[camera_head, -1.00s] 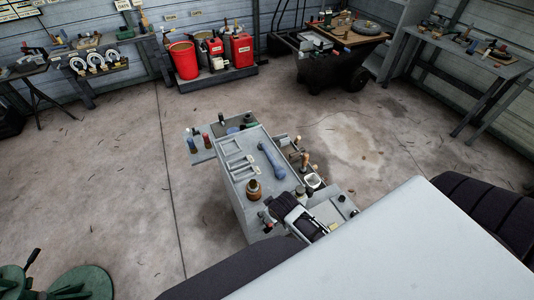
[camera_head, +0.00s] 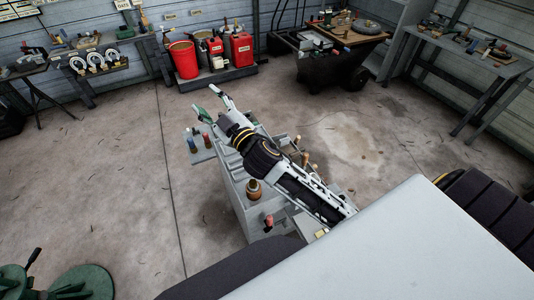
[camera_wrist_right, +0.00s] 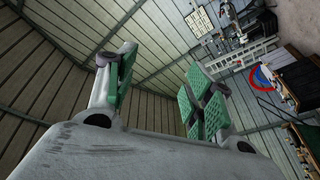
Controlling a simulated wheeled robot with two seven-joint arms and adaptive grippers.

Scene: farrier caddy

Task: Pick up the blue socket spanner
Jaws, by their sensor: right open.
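The blue socket spanner does not show now; my right arm covers the part of the grey caddy (camera_head: 241,212) where it lay in the earlier head view. My right gripper (camera_head: 206,100) is open and empty, reaching past the caddy's far left end in the head view, apparently raised above it. In the right wrist view the green-padded fingers of this gripper (camera_wrist_right: 160,85) stand wide apart with nothing between them, facing the wall and ceiling. My left gripper is not in view.
A brown jar (camera_head: 254,189) stands on the caddy, and wooden-handled tools (camera_head: 304,159) stand along its right side. Dark and red handles (camera_head: 206,140) stand at its left. Open floor surrounds the caddy. Red containers (camera_head: 184,60) and a black cart (camera_head: 333,70) are at the back.

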